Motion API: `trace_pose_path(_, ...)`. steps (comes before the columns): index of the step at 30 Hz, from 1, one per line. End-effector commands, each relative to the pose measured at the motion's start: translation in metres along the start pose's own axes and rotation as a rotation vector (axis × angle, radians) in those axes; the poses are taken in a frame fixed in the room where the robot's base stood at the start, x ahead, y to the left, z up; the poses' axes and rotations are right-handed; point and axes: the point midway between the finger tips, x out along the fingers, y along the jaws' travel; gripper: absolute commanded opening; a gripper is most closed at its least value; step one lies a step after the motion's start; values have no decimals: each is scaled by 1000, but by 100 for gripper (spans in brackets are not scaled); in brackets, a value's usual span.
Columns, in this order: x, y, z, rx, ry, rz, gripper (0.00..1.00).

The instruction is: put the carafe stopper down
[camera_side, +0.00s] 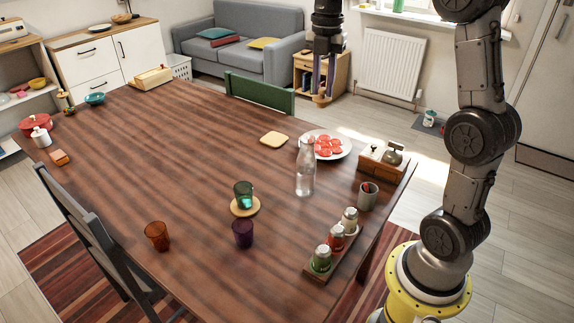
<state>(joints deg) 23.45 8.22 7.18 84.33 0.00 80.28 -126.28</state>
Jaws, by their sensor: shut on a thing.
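My gripper (322,92) hangs at the top middle, high above the far right part of the table, pointing down. It is shut on the carafe stopper (321,100), a small tan piece at its fingertips. The stopper is clear of the tabletop. The clear glass carafe (305,175) stands upright on the table, below and slightly left of my gripper in the picture. The wooden table (185,160) fills the middle of the view.
A white plate with red slices (328,147) is right behind the carafe. A wooden box (380,163), grey cup (367,196) and jar rack (331,254) line the right side. A teal glass (243,195) stands on a coaster. Bare tabletop lies left of the carafe.

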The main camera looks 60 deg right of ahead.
Motion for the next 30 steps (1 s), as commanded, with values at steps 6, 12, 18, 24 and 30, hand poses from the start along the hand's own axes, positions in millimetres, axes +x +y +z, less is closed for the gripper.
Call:
trace_pose_path(6,33,59,41,-14,4,-5,0)
trace_pose_path(12,81,107,72,-25,4,-5,0)
trace_pose_path(18,152,142,94,-33,4,-5,0)
trace_pose_path(24,206,148,97,-36,2,-3,0)
trace_pose_path(30,235,146,94,-37,2,-3,0)
